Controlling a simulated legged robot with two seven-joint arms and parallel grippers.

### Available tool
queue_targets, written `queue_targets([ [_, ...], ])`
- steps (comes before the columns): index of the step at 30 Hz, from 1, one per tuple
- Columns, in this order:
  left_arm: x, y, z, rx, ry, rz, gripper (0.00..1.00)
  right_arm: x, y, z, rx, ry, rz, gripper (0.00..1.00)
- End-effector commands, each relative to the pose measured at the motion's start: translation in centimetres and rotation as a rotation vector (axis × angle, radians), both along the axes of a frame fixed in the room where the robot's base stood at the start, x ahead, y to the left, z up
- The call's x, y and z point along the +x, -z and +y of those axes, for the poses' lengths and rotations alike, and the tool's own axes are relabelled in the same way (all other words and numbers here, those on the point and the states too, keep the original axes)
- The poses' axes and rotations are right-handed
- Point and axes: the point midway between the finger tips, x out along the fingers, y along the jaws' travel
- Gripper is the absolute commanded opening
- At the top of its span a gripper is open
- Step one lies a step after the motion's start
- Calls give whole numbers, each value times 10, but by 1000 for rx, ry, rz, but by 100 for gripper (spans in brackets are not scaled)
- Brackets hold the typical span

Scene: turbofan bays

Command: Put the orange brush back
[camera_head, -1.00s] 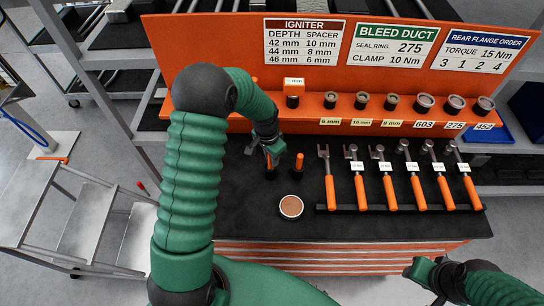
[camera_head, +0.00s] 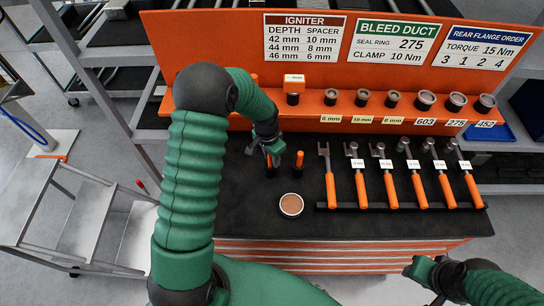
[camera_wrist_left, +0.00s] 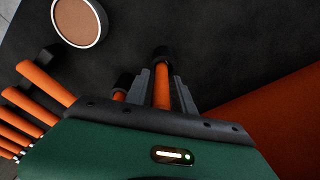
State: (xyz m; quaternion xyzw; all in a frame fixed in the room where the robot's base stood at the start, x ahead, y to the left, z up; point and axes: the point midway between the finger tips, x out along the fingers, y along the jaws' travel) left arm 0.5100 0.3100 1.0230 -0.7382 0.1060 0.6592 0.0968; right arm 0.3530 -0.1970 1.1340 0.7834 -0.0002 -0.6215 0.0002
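Two orange handles with black lower ends stand upright side by side on the dark bench top, left of the wrenches. My left gripper (camera_head: 270,158) is at the left one, taken as the orange brush (camera_wrist_left: 162,92). In the left wrist view its fingers lie close along both sides of that handle and appear shut on it. The brush's black lower end points down at the bench. The second orange handle (camera_head: 299,159) stands free to the right; it also shows beside my left finger in the wrist view (camera_wrist_left: 119,96). My right gripper (camera_head: 420,270) is at the bottom right, its fingers unclear.
A round tin (camera_head: 291,205) with a brown top lies in front of the handles. Several orange-handled wrenches (camera_head: 391,190) lie on a black rail to the right. An orange shelf (camera_head: 240,124) with rings and a dark plug runs behind. Bench is clear at front left.

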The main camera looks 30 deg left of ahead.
Motion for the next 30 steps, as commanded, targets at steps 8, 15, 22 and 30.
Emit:
queue_targets([
  [8,0,0,0,0,0,0,44,0,0,0,0,0,0,36],
  [15,0,-12,1,1,-1,-3,44,0,4,0,0,0,0,36],
  [22,-6,-72,3,2,-1,-9,44,0,17,0,0,0,0,36],
  [30,-14,-143,5,1,0,-3,44,0,27,0,0,0,0,36],
])
